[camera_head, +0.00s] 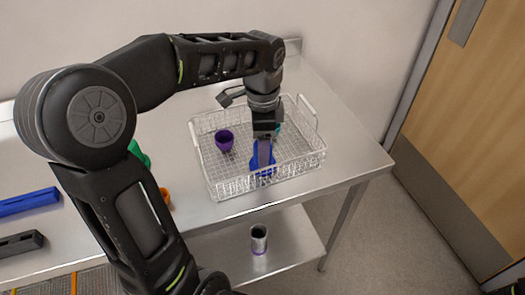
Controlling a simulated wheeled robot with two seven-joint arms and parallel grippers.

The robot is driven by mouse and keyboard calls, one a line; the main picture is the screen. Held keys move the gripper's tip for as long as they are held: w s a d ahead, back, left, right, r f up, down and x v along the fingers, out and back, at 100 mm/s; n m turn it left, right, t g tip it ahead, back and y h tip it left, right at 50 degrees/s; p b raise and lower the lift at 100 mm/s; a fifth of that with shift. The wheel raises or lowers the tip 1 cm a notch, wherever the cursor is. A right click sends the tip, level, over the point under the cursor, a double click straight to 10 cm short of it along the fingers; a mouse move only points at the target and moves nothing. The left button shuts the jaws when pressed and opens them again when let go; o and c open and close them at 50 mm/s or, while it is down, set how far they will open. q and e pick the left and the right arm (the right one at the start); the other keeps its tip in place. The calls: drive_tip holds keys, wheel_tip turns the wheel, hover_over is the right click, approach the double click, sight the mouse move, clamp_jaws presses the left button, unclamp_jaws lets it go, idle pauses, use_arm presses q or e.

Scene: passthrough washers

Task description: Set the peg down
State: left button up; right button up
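A wire basket (219,190) stands on the metal table. My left arm arches over the table, and its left gripper (264,152) points down into the basket. A blue object (262,171), which looks like the peg with a wide base, is at the gripper's fingertips near the basket's front side. The gripper hides its upper part. I cannot see whether the fingers grip it or whether its base touches the basket floor.
A purple cup (224,140) stands in the basket, left of the gripper. A teal object is partly hidden behind the gripper. Blue (28,202) and dark (20,244) bars lie at left. The table's right end is clear.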

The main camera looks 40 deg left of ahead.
use_arm(q)
wheel_tip(320, 180, up, 6)
drive_tip(key=shift+f, duration=0.15)
wheel_tip(320, 180, up, 4)
drive_tip(key=shift+f+p, duration=0.25)
drive_tip(key=shift+p, duration=0.8)
drive_tip(key=shift+f, duration=0.1)
